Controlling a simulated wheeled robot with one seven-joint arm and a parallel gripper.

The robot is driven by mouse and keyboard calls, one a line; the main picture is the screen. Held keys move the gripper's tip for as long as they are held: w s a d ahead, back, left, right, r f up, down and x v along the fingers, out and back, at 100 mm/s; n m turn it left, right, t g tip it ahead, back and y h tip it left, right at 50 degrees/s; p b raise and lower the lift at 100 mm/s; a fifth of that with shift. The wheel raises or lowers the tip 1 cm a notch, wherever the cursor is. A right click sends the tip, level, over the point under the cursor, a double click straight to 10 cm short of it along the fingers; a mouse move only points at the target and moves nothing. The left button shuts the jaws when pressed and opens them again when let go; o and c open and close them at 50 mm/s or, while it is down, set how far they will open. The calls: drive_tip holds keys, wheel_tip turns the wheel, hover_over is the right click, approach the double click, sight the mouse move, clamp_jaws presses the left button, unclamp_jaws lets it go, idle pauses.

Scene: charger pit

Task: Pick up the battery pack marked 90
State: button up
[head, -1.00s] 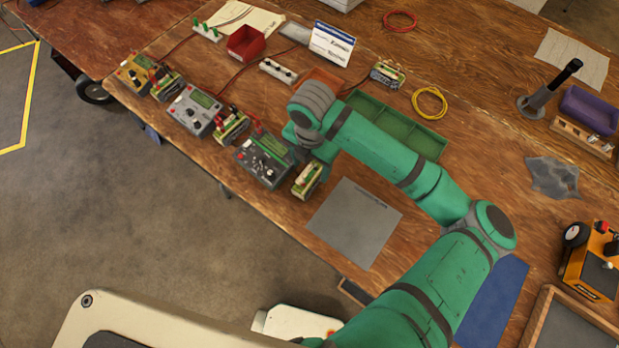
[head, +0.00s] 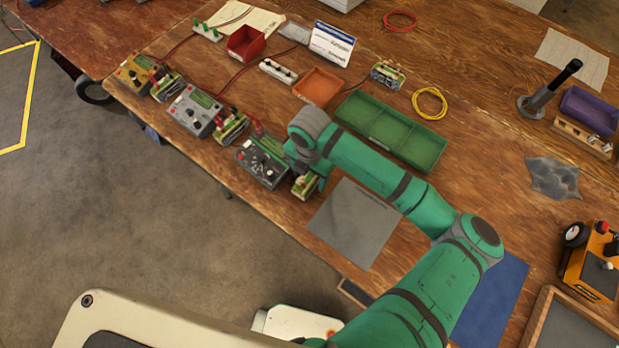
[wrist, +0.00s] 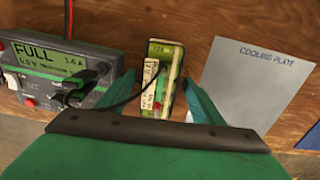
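A green and cream battery pack (head: 304,187) stands beside the dark charger (head: 261,162) near the table's front edge. In the wrist view the pack (wrist: 163,68) lies between my fingers, with a black cable crossing it to the charger (wrist: 62,75), whose screen reads FULL. My gripper (wrist: 163,92) is open, a finger on each side of the pack; contact cannot be told. In the head view my gripper (head: 308,172) partly covers the pack. Other packs sit by the grey charger (head: 231,126), by the yellow charger (head: 167,85) and at the back (head: 388,75). No 90 is readable.
The cooling plate (head: 354,223) lies right of the pack. A green divided tray (head: 390,132) and an orange tray (head: 317,87) lie behind my arm. A yellow cable coil (head: 430,103) and a dark upright post (head: 550,90) stand further right.

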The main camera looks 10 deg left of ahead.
clamp_jaws()
drive_tip(key=shift+r, duration=0.1)
